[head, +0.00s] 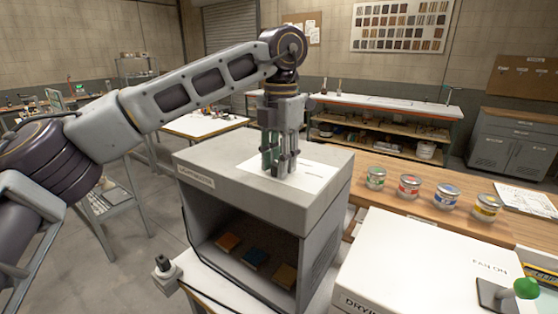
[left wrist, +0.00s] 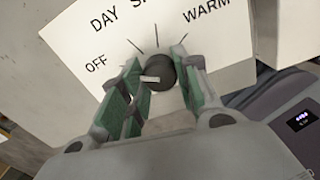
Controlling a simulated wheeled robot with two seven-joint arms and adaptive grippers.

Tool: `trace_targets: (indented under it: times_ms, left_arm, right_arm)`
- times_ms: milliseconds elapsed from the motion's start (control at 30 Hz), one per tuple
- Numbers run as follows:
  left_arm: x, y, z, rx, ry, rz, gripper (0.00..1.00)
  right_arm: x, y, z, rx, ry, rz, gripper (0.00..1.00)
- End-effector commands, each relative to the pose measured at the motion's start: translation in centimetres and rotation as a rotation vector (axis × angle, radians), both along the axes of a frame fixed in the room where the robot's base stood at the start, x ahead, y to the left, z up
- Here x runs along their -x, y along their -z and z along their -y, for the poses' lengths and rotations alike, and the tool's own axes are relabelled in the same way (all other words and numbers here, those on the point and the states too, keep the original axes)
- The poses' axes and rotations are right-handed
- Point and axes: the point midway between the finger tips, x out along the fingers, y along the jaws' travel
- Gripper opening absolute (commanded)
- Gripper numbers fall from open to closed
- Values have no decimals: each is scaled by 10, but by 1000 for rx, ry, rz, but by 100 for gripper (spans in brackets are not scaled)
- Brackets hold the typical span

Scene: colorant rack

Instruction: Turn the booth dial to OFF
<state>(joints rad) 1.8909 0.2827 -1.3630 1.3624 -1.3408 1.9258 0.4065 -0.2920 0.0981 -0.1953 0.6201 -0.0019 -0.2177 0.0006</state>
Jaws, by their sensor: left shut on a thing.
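The booth dial (left wrist: 161,72) is a dark round knob on a white plate, marked OFF, DAY, a word starting with S, and WARM. The dial's white pointer mark points left, roughly toward the OFF side. My left gripper (left wrist: 160,84) has its green-padded fingers on either side of the dial and is shut on it. In the head view my left gripper (head: 280,165) points down onto the white plate (head: 308,177) on top of the grey light booth (head: 235,182), and it hides the dial. My right gripper is not in view.
A white box (head: 420,262) with a green-knobbed lever (head: 526,288) is at front right. Coloured samples lie inside the booth. A small post (head: 164,268) stands at its front left.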

Motion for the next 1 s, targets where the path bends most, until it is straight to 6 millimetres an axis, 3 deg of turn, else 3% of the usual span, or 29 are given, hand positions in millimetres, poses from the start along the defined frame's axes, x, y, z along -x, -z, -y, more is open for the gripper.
trace_targets:
  times_ms: [433, 467, 600, 1000]
  left_arm:
    - [0, 0, 0, 0, -13, 0, 8]
    - [0, 0, 0, 0, -13, 0, 34]
    - [0, 0, 0, 0, -12, -1, 52]
    - [0, -1, 0, 0, -11, 0, 55]
  right_arm:
    - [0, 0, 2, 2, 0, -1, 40]
    - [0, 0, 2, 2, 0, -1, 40]
    - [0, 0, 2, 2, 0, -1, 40]
    - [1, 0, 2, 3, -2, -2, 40]
